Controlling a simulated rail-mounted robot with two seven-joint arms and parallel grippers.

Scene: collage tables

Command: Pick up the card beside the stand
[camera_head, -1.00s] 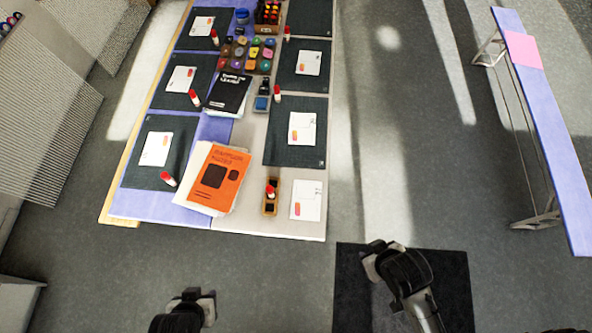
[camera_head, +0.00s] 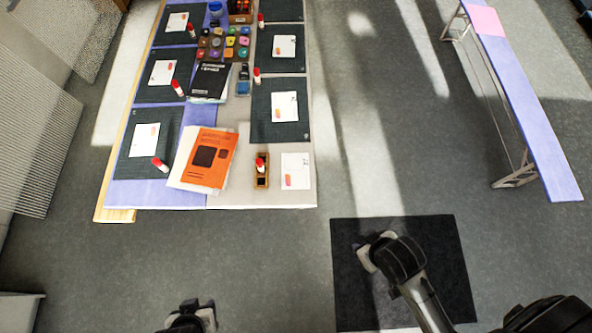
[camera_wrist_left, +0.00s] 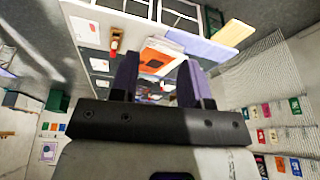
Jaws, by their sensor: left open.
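In the left wrist view the card (camera_wrist_left: 84,32) is left of the stand (camera_wrist_left: 114,46). My left gripper (camera_head: 206,312) is at the bottom of the head view, short of the table and apart from the card. Its two fingers (camera_wrist_left: 158,65) are spread, with nothing between them. My right gripper (camera_head: 366,256) is over the dark floor mat; its jaws are unclear.
An orange booklet (camera_head: 209,157) on papers lies left of the stand. Dark mats (camera_head: 281,126) with other white cards and glue sticks line the table (camera_head: 225,199). A narrow purple bench (camera_head: 545,150) stands at right. Open floor lies between.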

